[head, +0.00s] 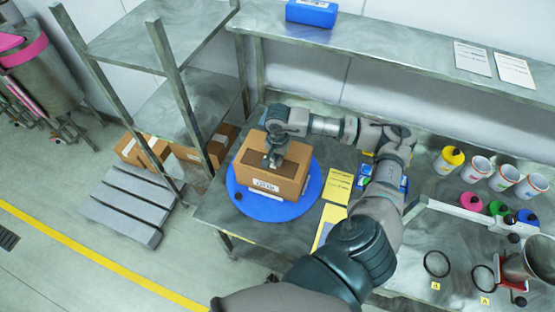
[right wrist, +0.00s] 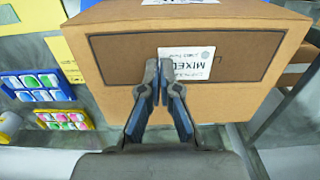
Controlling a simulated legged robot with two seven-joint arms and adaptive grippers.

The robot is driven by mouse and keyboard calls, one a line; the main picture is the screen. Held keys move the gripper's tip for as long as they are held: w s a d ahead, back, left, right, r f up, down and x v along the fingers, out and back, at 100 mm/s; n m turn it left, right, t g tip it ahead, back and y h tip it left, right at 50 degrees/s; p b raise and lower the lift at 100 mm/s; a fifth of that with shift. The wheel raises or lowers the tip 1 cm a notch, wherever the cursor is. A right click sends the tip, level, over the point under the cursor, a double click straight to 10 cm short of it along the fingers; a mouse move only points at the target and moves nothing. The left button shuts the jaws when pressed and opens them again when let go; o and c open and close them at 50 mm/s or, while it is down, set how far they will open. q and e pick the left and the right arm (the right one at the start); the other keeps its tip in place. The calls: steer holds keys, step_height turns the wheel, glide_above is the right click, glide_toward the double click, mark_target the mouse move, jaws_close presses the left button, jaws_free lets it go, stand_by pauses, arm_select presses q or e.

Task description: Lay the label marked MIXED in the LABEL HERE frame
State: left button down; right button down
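The brown cardboard box (head: 289,183) stands on a blue turntable (head: 236,200) in the head view. Its top bears a dark rectangular panel (right wrist: 115,58), the frame, with a bit of lettering at the right. The white label marked MIXED (right wrist: 197,64) is over this panel in the right wrist view, within its outline. My right gripper (right wrist: 160,68) is above the box, its fingers closed together at the label's left edge; they appear to pinch it. The gripper (head: 271,161) hides the label in the head view. My left gripper is out of view.
Another white label (head: 266,184) is on the box's front face. Yellow cards (head: 339,186) and blue trays lie to the right of the turntable. Cups (head: 449,159), coloured caps and a metal funnel stand farther right. A shelf (head: 400,52) runs behind the bench.

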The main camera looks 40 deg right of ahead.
steer(key=shift+d, duration=0.2)
steer(key=shift+d+f, duration=0.15)
steer(key=shift+d, duration=0.35)
steer(key=shift+d+f, duration=0.1)
steer(key=shift+d, duration=0.1)
steer(key=shift+a, duration=0.65)
steer(key=shift+a+r, duration=0.25)
steer(key=shift+a, duration=0.35)
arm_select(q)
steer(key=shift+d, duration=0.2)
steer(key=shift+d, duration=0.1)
